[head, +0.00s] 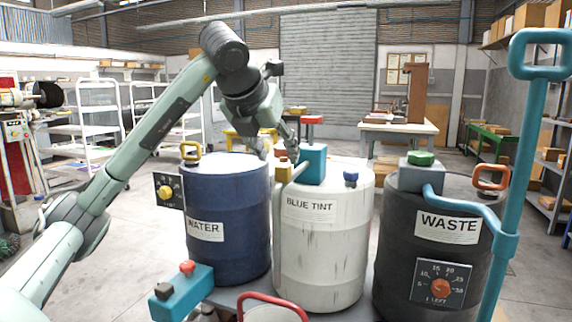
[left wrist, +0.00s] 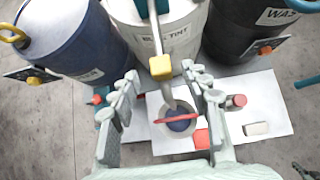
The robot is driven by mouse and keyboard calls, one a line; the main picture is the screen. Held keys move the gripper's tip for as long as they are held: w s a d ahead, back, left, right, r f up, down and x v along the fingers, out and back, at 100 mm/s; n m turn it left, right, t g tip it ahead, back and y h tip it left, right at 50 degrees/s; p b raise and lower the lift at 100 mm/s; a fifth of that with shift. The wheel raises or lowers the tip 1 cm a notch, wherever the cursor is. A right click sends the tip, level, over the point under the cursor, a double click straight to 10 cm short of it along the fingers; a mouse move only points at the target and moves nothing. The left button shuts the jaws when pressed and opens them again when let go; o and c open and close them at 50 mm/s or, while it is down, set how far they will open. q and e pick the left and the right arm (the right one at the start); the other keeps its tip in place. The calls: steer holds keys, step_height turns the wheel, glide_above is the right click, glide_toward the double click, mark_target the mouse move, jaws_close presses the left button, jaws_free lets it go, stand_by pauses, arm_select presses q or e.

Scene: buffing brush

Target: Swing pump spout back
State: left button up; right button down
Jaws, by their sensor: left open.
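The white drum labelled BLUE TINT (head: 322,250) carries a teal pump (head: 314,165) with a red top (head: 311,119). The pump's pale spout (head: 283,172) reaches toward the front left and bends down. In the left wrist view the spout has a yellow elbow (left wrist: 161,68), and its lower end points at a bucket (left wrist: 178,119) with blue inside and a red handle. My left gripper (head: 277,150) is at the spout, beside the pump. Its fingers stand apart in the left wrist view (left wrist: 160,82), with the spout in the gap; contact cannot be told. My right gripper is out of view.
A blue WATER drum (head: 226,232) stands left and a dark WASTE drum (head: 425,268) right, with a teal pipe (head: 503,230) beside it. The bucket's red handle (head: 272,297) and a teal box (head: 181,290) are in front. A white sheet (left wrist: 262,92) lies underneath.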

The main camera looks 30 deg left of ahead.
mark_target(283, 165)
arm_select(q)
steer(key=x, duration=0.5)
steer(key=shift+w+f, duration=0.2)
steer(key=shift+f, duration=0.1)
jaws_close()
